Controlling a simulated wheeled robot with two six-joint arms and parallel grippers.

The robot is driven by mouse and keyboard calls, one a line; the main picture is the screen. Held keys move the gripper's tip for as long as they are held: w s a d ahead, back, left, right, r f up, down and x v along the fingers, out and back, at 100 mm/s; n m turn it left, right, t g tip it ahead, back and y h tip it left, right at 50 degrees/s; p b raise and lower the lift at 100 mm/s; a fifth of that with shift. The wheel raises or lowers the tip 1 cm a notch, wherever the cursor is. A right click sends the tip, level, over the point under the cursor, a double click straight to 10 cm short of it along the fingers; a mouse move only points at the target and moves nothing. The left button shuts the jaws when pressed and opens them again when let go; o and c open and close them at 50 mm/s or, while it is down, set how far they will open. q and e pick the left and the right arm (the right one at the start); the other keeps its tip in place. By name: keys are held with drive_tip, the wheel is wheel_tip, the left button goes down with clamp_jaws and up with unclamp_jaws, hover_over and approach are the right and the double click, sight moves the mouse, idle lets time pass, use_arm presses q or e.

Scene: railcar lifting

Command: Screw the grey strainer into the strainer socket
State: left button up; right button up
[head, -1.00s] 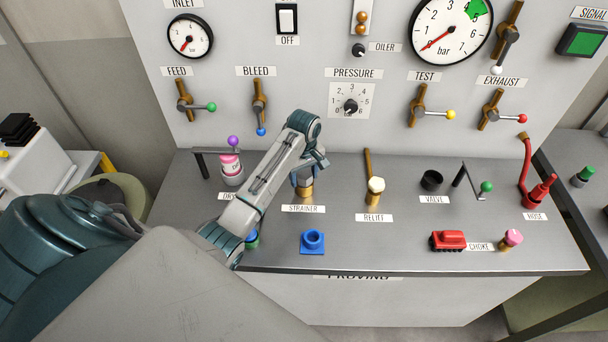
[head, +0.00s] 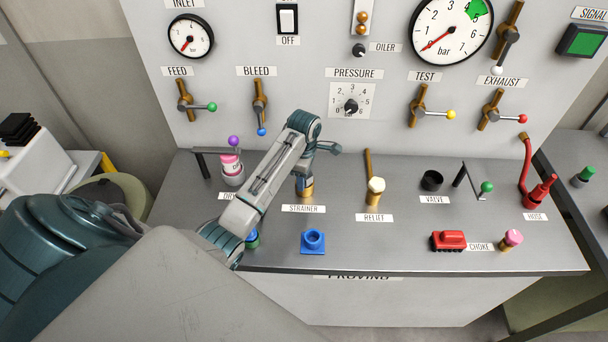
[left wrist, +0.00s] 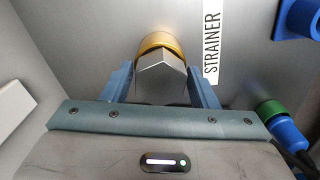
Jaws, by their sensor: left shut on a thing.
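The grey strainer (left wrist: 160,78) shows in the left wrist view as a faceted grey head at the mouth of the brass strainer socket (left wrist: 158,43). The socket also shows in the head view (head: 307,192), behind the STRAINER label (head: 303,209). My left gripper (left wrist: 162,88) has one blue finger on each side of the strainer and is shut on it. In the head view my left gripper (head: 304,182) points down at the socket, and its fingers and my arm hide the strainer. How deep the strainer sits cannot be told. My right gripper is not in view.
A blue fitting (head: 313,242) stands in front of the socket. A green and blue piece (left wrist: 285,125) is partly behind my arm in the head view. The brass relief post (head: 375,190) stands to the right, the dryer canister (head: 231,168) to the left. The panel rises behind.

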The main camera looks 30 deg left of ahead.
use_arm(q)
drive_tip(key=m, duration=0.4)
drive_tip(key=shift+w+r, duration=0.1)
drive_tip(key=shift+c, duration=0.2)
drive_tip(key=shift+o, duration=0.2)
drive_tip(key=m, duration=0.9)
drive_tip(key=shift+w+f+m, duration=0.1)
drive_tip(key=shift+f+m, duration=0.25)
drive_tip(key=shift+m, duration=0.55)
